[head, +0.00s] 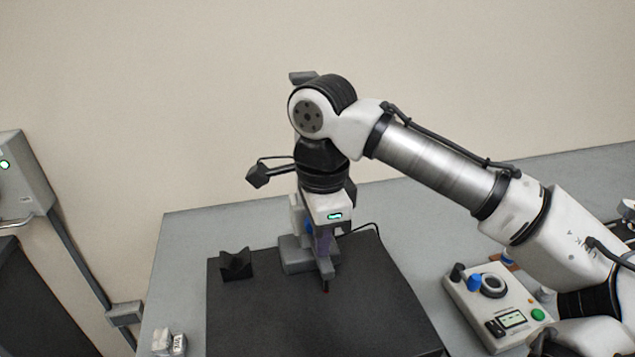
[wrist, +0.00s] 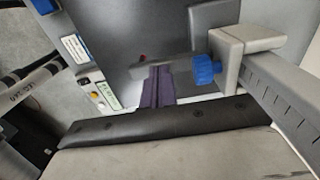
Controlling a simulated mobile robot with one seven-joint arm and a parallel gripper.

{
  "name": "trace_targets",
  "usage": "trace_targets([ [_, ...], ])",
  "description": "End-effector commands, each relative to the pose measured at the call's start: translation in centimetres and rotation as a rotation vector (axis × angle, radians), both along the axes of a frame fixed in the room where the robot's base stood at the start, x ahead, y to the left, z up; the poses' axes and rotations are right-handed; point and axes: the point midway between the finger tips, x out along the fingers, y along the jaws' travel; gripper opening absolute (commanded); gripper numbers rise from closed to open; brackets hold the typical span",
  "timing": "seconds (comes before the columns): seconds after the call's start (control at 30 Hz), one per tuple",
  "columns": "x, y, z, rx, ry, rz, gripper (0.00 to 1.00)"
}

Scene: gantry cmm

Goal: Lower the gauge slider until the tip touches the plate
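The gauge stands on the dark plate (head: 300,325), its grey base (head: 294,262) at the back edge. In the wrist view its scaled column (wrist: 285,100) carries the slider (wrist: 245,45) with a blue knob (wrist: 203,70). A grey measuring arm (wrist: 190,67) reaches left from the slider to a small red tip (wrist: 142,58). In the head view the tip (head: 326,291) is low over the plate; I cannot tell if they touch. My gripper (wrist: 159,70) points down beside the column. Its purple fingers look shut together, their ends at the measuring arm; I cannot tell if they touch it.
A black V-block (head: 236,265) stands on the plate's left back corner. A control box (head: 497,305) with knobs sits on the grey table at right. Small pale blocks (head: 168,343) lie at front left. The plate's front is clear.

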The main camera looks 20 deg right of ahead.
Motion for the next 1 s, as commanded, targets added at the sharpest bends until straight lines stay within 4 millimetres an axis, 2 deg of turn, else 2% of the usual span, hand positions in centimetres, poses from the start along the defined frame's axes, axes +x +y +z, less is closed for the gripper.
trace_targets([
  [1.0,0.0,0.0,-1.2,0.000,0.001,0.000,0.00],
])
